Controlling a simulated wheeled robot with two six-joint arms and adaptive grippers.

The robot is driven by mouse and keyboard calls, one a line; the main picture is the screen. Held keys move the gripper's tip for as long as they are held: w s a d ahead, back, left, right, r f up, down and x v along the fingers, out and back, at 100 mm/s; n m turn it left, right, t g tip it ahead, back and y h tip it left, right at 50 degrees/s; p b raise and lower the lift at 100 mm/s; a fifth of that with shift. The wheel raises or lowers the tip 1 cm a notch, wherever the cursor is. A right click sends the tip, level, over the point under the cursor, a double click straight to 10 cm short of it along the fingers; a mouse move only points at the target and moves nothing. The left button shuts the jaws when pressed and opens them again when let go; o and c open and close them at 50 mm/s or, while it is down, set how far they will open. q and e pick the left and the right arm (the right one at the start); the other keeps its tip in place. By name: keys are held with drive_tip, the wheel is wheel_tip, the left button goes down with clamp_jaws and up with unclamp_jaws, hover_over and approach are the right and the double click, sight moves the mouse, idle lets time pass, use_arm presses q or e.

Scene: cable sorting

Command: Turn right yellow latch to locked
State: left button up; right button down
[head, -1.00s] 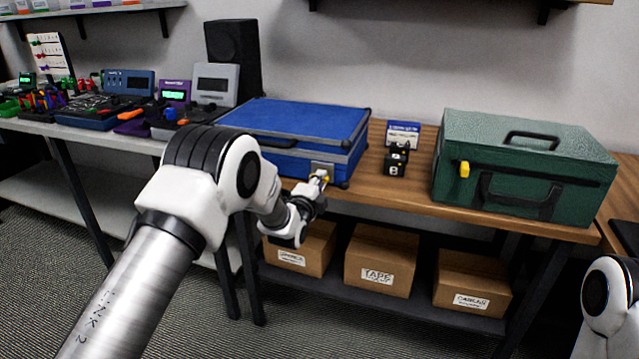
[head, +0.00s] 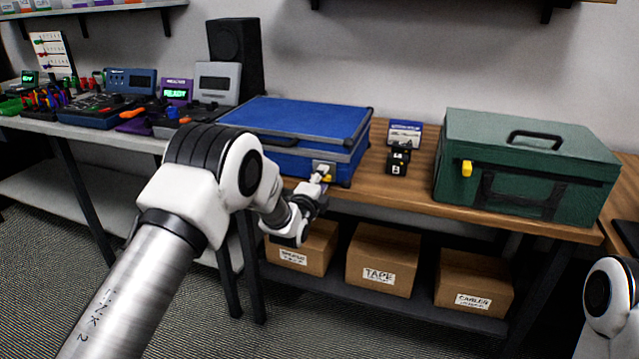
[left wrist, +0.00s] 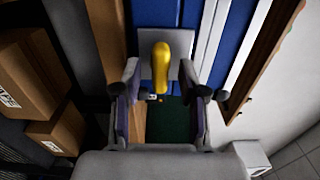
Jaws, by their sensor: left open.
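The blue case (head: 310,118) lies closed on the wooden bench. On its front right corner is a grey plate with a yellow latch (head: 327,179), mostly hidden by my gripper in the head view. My left gripper (head: 318,184) is at this corner. In the left wrist view the yellow latch (left wrist: 161,68) stands upright between the spread fingers of my left gripper (left wrist: 168,88). The fingers are open, with a gap on both sides of the latch. My right gripper is out of view.
A green case (head: 530,165) with its own yellow latch (head: 466,168) stands to the right. A small black block (head: 398,161) and a sign card (head: 404,134) stand between the cases. Cardboard boxes (head: 382,262) are on the shelf below. Devices crowd the left table.

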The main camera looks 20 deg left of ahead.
use_arm(q)
drive_tip(key=s, duration=1.2)
drive_tip(key=shift+a, duration=0.2)
drive_tip(key=shift+f, duration=0.1)
drive_tip(key=s+a+f+n+g, duration=0.15)
drive_tip(key=s+f+g, duration=0.35)
drive_tip(key=s+f, duration=0.7)
drive_tip(key=s+f+n+g, duration=0.35)
drive_tip(key=s+f, duration=0.45)
drive_tip(key=f, duration=0.8)
drive_tip(key=s+f+n+g, duration=0.2)
drive_tip(key=s+n+g, duration=0.4)
drive_tip(key=s, duration=0.6)
drive_tip(key=s+f+n+g, duration=0.2)
drive_tip(key=s+n+g, duration=0.2)
drive_tip(key=s+n, duration=0.55)
wheel_tip(320, 180, up, 14)
drive_tip(key=s+m+p, duration=0.1)
drive_tip(key=p, duration=1.3)
drive_tip(key=shift+s+y+p, duration=0.25)
drive_tip(key=shift+y+p, duration=0.05)
